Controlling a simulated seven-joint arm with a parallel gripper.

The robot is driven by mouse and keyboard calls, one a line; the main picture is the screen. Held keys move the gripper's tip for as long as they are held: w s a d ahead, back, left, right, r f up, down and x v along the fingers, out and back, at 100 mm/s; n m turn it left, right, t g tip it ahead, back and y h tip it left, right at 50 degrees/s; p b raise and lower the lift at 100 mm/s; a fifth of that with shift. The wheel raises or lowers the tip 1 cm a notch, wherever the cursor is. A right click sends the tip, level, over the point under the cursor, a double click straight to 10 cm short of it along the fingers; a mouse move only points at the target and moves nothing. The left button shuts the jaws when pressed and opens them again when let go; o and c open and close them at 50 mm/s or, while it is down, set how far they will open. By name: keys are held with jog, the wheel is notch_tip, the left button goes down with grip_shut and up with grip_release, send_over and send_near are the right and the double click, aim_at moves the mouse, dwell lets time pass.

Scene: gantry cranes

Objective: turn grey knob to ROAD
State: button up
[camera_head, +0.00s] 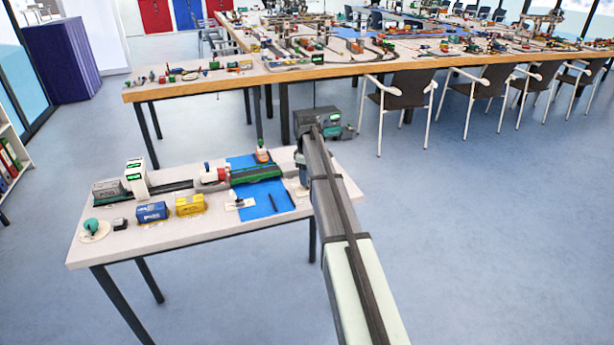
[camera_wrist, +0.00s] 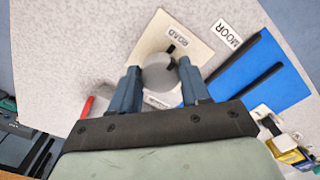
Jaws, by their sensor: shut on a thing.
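The grey knob (camera_wrist: 157,76) is round and sits on a cream plate (camera_wrist: 148,42) in the wrist view. My gripper (camera_wrist: 159,68) has its two blue-grey fingers on either side of the knob and is shut on it. A short black pointer (camera_wrist: 171,49) shows at the knob's upper right edge, towards the ROAD label (camera_wrist: 182,38). A second label (camera_wrist: 157,102) below the knob is partly hidden by the knob and fingers. The MOOR label (camera_wrist: 229,34) lies just off the plate. In the head view my arm largely hides the knob's area at the table's right end.
A blue mat (camera_wrist: 235,88) with a dark bar lies right of the plate. A yellow and white thing (camera_wrist: 284,142) and a red thing (camera_wrist: 88,107) are nearby.

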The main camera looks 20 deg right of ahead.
dwell(0.4)
jog(key=o, duration=1.1)
jog(key=shift+c, duration=0.2)
notch_tip(320, 180, up, 14)
jog(key=shift+f, duration=0.1)
